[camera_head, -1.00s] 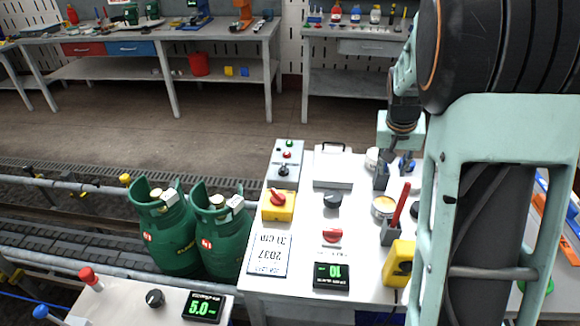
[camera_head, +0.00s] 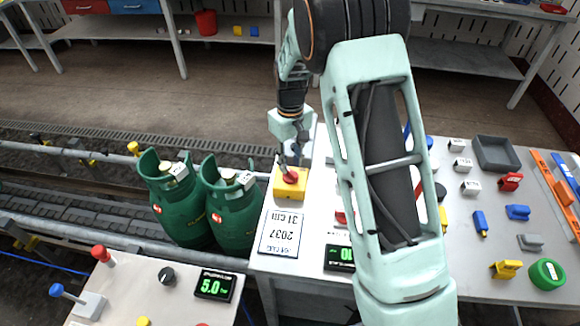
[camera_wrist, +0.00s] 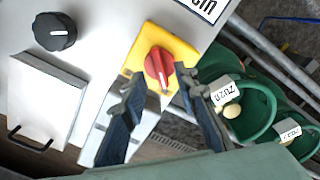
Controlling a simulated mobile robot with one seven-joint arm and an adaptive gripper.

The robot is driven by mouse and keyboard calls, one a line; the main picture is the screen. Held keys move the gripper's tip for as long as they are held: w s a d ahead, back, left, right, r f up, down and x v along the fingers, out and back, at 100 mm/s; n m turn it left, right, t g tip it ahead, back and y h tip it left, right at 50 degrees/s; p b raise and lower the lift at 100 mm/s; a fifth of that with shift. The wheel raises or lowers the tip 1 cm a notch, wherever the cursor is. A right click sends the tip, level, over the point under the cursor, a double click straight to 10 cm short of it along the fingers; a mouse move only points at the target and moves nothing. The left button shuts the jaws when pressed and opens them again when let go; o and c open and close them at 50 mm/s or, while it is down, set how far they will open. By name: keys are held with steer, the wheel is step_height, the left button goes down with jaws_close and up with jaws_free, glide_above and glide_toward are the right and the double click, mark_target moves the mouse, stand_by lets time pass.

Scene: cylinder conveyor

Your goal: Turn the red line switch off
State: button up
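The red line switch (camera_wrist: 158,70) is a red rotary knob with a white mark on a yellow box (camera_wrist: 180,46). In the head view the yellow box (camera_head: 284,190) stands on the white table's left part, with the red knob (camera_head: 291,177) on top. My gripper (camera_head: 290,162) is right above the knob. In the wrist view the two dark fingers of my gripper (camera_wrist: 160,90) are spread, one on each side of the knob. I cannot tell whether they touch it.
Two green gas cylinders (camera_head: 182,200) (camera_head: 230,207) stand left of the switch by the conveyor. A paper card (camera_head: 281,233) lies in front of it. In the wrist view, a black knob (camera_wrist: 54,32) and a grey-white box (camera_wrist: 42,98) are on the table nearby.

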mark_target(290, 171)
steer(key=shift+f, duration=1.75)
jaws_close()
